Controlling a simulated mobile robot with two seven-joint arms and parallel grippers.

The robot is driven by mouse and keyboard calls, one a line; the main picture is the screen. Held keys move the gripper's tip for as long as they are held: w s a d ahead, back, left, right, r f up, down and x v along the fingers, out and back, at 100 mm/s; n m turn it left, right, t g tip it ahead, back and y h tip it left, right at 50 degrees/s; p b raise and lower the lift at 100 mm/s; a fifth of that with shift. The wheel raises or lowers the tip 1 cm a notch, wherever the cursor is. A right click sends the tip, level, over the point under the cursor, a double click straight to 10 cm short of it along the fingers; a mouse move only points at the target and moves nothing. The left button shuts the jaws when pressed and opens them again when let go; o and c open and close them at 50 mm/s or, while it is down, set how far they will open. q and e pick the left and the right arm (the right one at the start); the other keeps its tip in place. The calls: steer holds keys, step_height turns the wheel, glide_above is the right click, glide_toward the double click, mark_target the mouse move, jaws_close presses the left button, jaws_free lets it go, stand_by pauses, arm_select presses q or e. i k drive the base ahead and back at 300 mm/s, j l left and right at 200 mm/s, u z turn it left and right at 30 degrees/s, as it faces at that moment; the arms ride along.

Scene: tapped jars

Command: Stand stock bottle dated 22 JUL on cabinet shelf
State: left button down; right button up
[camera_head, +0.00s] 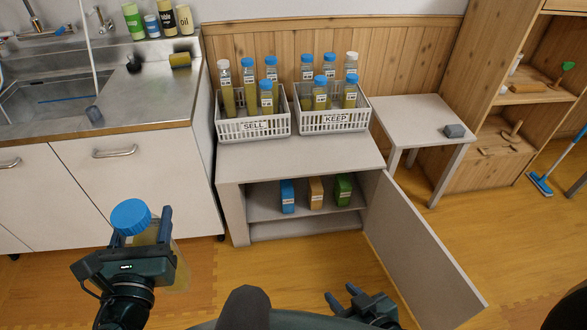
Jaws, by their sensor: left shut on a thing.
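A bottle with a blue cap (130,217) and yellowish contents is in my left gripper (143,228), held in the air in front of the sink counter. The gripper is shut on it, and any date on it is not readable. The open cabinet (232,205) has an inner shelf (262,208) bearing blue, orange and green cartons, with some bare shelf to their left. My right gripper (344,296) is empty, low in front of the cabinet, with its fingers apart.
Crates marked SELL (253,127) and KEEP (335,119) hold several bottles on the cabinet top. The cabinet door (415,245) swings out to the right. A small side table (425,115) with a grey block (454,131) stands right. Floor before the cabinet is clear.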

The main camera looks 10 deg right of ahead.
mark_target(266, 213)
steer(key=i+l+z, duration=0.15)
steer(key=l, duration=0.25)
steer(key=i+l+z, duration=0.15)
steer(key=l, duration=0.25)
steer(key=i+l+z, duration=0.1)
steer(key=i+l, duration=0.25)
